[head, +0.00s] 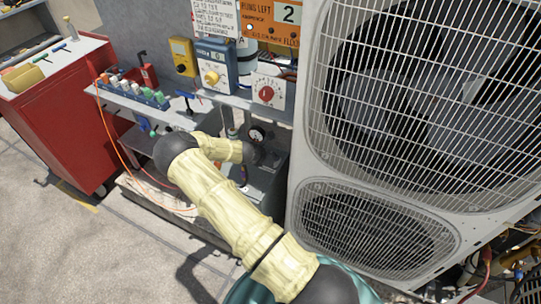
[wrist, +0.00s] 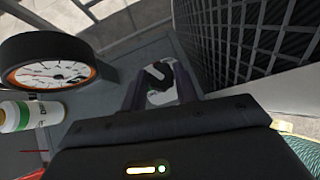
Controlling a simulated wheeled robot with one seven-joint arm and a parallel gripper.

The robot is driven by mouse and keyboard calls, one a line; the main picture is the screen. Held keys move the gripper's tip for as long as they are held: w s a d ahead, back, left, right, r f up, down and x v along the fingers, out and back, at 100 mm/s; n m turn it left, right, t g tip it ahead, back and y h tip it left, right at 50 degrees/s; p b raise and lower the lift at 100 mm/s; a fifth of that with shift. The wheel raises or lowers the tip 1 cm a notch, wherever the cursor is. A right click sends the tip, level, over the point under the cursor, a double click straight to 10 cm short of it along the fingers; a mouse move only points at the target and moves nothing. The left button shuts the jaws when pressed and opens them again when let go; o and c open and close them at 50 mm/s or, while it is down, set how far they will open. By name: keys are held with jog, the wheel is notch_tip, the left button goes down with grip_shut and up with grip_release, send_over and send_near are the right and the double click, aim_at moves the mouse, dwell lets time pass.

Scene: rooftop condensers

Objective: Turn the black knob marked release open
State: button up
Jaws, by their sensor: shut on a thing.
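The black knob (wrist: 156,70) shows in the wrist view between the two fingers of my gripper (wrist: 160,82). My gripper is shut on it. A pale, rounded patch shows just below the knob, between the fingers. No "release" marking is readable, and how far the knob is turned cannot be told. In the head view my cream-sleeved arm reaches to the grey unit beside the condenser, and its dark end hides the knob and the fingers.
A round dial gauge (wrist: 48,66) stands close left of my gripper, with a white-and-green cylinder (wrist: 30,116) below it. The large condenser (head: 304,150) stands close on the right. A shelf with coloured bottles (head: 145,97) and a red cabinet (head: 62,110) are on the left.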

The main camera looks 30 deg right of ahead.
jog(key=n+t+b, duration=0.1)
jog(key=n+t+y+b, duration=0.1)
jog(key=n, duration=0.1)
jog(key=shift+s+d+f, duration=0.1)
jog(key=shift+s+f, duration=0.05)
jog(key=shift+d+r+n+t+y+b, duration=0.1)
jog(key=shift+n+t+y+b, duration=0.3)
jog(key=shift+n+y, duration=0.45)
jog(key=shift+d+r+n+t+y+b, duration=0.1)
jog(key=shift+n+t+y+b, duration=0.3)
jog(key=shift+n, duration=0.75)
jog(key=o, duration=1)
jog(key=shift+s, duration=0.1)
jog(key=shift+a, duration=0.1)
